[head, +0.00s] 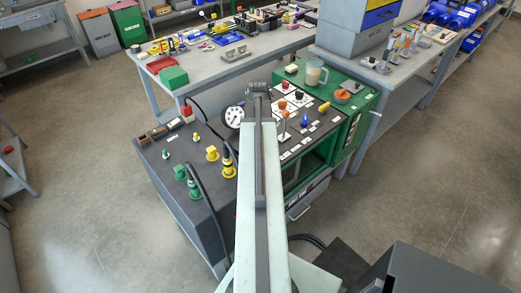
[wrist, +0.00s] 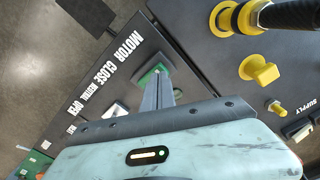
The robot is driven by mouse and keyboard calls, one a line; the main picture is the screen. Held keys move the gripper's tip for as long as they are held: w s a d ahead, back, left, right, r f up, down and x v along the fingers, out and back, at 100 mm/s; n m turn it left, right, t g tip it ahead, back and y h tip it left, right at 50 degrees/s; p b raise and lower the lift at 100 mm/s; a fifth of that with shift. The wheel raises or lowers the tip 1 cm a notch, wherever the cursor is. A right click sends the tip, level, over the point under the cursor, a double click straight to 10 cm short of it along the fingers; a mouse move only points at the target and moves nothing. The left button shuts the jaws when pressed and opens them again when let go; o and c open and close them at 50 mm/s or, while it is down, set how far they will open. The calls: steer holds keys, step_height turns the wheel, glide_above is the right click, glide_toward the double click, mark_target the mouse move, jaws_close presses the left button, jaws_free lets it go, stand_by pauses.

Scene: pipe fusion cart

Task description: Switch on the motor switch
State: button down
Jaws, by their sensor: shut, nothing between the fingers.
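In the wrist view a dark panel (wrist: 100,75) carries the white words MOTOR, CLOSE, NEUTRAL and OPEN. A small green part (wrist: 147,77) sits near the MOTOR word, partly hidden behind my gripper (wrist: 158,78); it appears to be the motor switch, but its position cannot be read. My gripper is shut and empty, with its fingertips over or beside this green part; contact cannot be told. In the head view my gripper (head: 257,90) shows at the far end of my arm, above the cart's control area.
Yellow fittings (wrist: 260,70) and a black hose (wrist: 290,13) stand at the right in the wrist view. In the head view a round gauge (head: 233,116) stands left of my arm, and knobs and levers (head: 305,120) stand to its right. A workbench (head: 205,65) lies behind.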

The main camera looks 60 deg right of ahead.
steer(key=shift+f+b, duration=1)
stand_by(0.3)
steer(key=shift+r, duration=0.1)
step_height(320, 180, up, 7)
steer(key=p, duration=0.7)
